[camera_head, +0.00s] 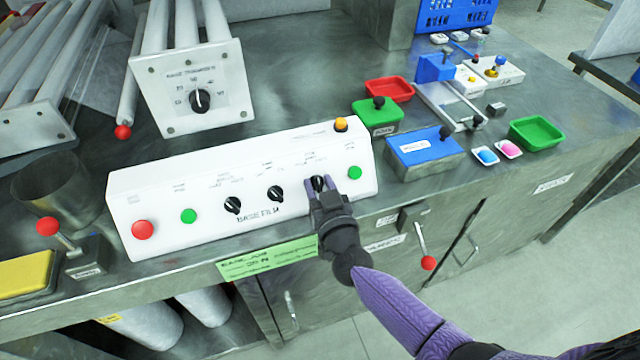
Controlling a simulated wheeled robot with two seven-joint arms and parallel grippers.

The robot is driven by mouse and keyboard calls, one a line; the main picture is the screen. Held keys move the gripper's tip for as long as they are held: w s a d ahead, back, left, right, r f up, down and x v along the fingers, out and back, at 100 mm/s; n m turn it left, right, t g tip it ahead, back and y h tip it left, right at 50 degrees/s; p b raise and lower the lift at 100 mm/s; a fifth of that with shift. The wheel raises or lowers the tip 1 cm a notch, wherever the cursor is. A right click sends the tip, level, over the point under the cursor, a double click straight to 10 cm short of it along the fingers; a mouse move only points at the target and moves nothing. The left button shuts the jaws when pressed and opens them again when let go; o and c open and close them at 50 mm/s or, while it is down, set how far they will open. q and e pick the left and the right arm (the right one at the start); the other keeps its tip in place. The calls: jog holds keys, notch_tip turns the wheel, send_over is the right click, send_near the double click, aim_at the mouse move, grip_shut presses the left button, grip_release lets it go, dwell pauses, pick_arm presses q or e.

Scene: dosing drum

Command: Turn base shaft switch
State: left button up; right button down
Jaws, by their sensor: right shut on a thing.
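A white control box (170,207) stands on the metal bench with the label "BASE FILM" on its front. It carries three black rotary switches in a row: the left one (232,205), the middle one (275,194) and the right one (318,182). My right gripper (322,186) comes in from the lower right and is shut on the right switch. Its fingers partly hide this switch, and its exact angle is hard to tell. The small labels over the switches are too blurred to read. My left gripper is not in view.
The box also has a red button (142,229), green buttons (189,216) and an orange one (341,124). A white dial panel (199,100) stands behind it. Red-knobbed levers (428,263) stick out nearby. Blue box (425,155) and green tray (536,132) stand right.

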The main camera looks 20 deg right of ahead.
jog(key=m+h+p, duration=0.1)
jog(key=m+h, duration=0.1)
jog(key=m, duration=0.1)
jog(key=shift+a+r+m+h, duration=0.1)
jog(key=shift+m+h, duration=0.2)
jog(key=shift+m+g+h+p, duration=0.7)
jog(key=shift+m+h+p, duration=0.3)
jog(key=shift+m, duration=1)
jog(key=c, duration=0.7)
grip_release()
jog(key=shift+o, duration=0.2)
